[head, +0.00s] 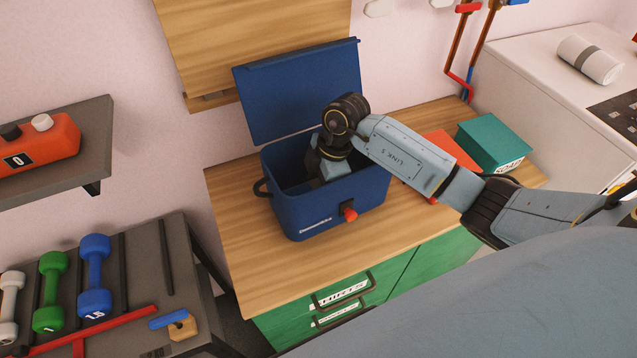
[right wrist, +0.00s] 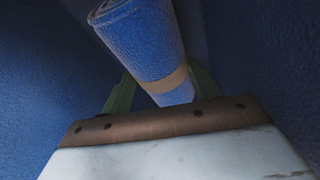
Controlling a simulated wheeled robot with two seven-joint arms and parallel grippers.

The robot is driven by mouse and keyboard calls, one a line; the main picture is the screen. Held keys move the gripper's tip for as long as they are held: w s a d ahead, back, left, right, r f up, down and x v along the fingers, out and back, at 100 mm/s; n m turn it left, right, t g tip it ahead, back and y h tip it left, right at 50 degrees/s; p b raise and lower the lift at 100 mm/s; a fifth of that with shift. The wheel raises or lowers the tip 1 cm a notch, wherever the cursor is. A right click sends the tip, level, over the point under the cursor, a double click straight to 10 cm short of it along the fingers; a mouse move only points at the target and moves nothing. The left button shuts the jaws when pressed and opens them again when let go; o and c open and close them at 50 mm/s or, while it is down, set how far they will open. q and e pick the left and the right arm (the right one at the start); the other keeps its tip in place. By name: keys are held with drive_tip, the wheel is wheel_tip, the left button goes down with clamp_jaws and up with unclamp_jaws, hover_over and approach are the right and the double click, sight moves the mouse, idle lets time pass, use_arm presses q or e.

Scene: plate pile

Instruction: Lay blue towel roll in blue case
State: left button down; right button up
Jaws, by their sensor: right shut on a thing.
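The blue case (head: 316,213) stands on the wooden counter with its lid (head: 299,90) raised. My right arm reaches down into it, and the right gripper itself is hidden inside the case in the head view. In the right wrist view the blue towel roll (right wrist: 143,42), with a tan band, sits between the fingers of my right gripper (right wrist: 160,92), which is shut on it. Dark blue case walls surround the roll and gripper. I cannot tell whether the roll touches the case floor. My left gripper is not in view.
A teal soap box (head: 491,143) and a red-orange item (head: 452,150) lie on the counter (head: 235,240) right of the case. A rolled white towel (head: 589,60) lies on the white appliance. Dumbbells (head: 94,275) sit on a rack at left. The counter's left part is clear.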

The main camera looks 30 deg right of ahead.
drive_tip(key=o, duration=0.9)
drive_tip(key=shift+o, duration=0.2)
drive_tip(key=shift+r, duration=0.15)
drive_tip(key=v, duration=1.1)
drive_tip(key=shift+r+p, duration=0.3)
drive_tip(key=shift+r, duration=0.05)
